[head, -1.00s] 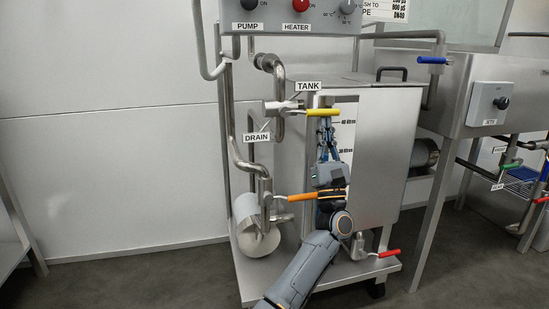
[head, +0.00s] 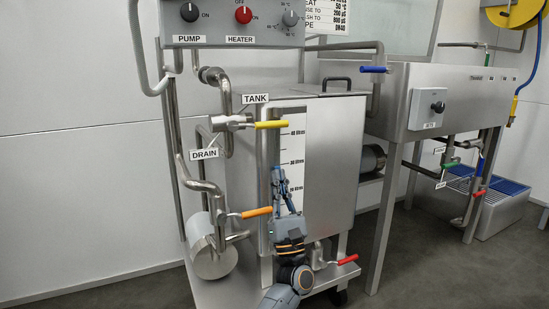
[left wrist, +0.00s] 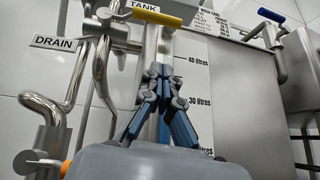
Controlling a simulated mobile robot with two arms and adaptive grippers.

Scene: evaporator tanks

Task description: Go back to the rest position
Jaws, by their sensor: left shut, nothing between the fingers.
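My left gripper (head: 279,178) is in front of the tank's litre scale in the head view, pointing up. Its fingers are together with nothing between them; they also show in the left wrist view (left wrist: 157,75). It sits below the yellow-handled valve (head: 271,125) and to the right of the orange handle (head: 257,212), apart from both as far as I can tell. The steel tank (head: 333,165) stands behind it. My right gripper is not in view.
A control box (head: 237,25) with pump and heater knobs is above. A red handle (head: 347,260) is low at the tank's right. A steel sink unit (head: 400,100) with a blue handle (head: 374,69) stands at the right. Bare wall is at the left.

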